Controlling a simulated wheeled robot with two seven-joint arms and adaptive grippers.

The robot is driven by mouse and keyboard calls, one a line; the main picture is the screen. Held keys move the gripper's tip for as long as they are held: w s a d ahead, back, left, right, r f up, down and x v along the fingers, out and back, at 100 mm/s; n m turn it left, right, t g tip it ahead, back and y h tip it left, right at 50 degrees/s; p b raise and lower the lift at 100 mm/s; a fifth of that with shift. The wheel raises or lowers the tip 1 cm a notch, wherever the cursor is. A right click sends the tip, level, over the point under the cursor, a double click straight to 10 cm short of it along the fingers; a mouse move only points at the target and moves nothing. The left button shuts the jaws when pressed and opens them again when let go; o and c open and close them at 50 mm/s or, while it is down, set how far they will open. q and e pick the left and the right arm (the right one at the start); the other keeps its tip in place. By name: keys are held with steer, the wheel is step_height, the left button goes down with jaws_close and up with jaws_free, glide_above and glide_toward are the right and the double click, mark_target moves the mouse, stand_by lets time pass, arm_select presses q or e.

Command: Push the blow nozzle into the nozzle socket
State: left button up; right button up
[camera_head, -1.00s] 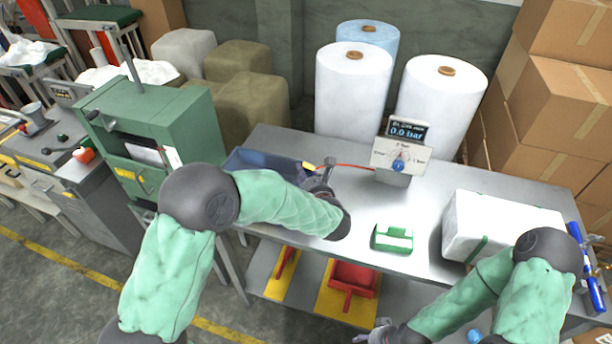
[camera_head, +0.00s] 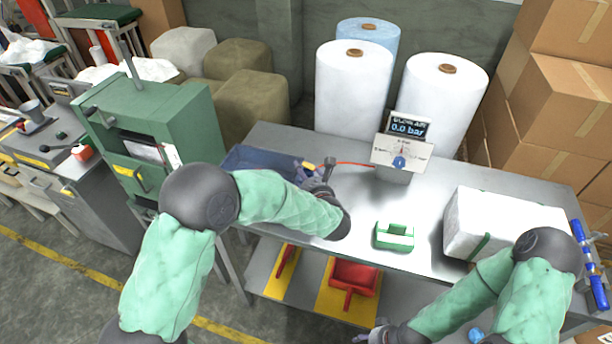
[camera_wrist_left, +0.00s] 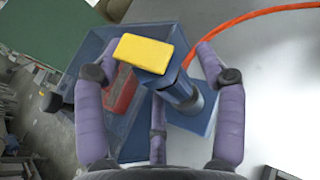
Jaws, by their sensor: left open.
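The blow nozzle seems to be the blue body with a yellow block (camera_head: 308,167) at the table's back left; an orange hose runs from it to the gauge stand (camera_head: 401,152). In the left wrist view the yellow block (camera_wrist_left: 145,54) and a blue cylinder (camera_wrist_left: 182,91) lie between my fingers. My left gripper (camera_head: 312,177) is open around it, with a finger on either side; I cannot tell if they touch. The gauge stand reads 0.0 bar and has a blue part on its front; I cannot make out the nozzle socket for sure. My right gripper (camera_head: 372,336) is at the bottom edge, its fingers partly cut off.
A blue bin (camera_head: 240,160) is at the table's left end. A green and white block (camera_head: 395,236) lies mid-table, with a white package (camera_head: 470,215) to its right. White rolls (camera_head: 352,95) stand behind the table. The table (camera_head: 360,215) is clear before the gauge.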

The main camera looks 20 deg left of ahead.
arm_select(q)
steer(key=shift+s+d, duration=0.1)
steer(key=v, duration=1.1)
steer(key=shift+s+d+r, duration=0.15)
steer(key=shift+s+d, duration=0.05)
steer(key=shift+s, duration=0.1)
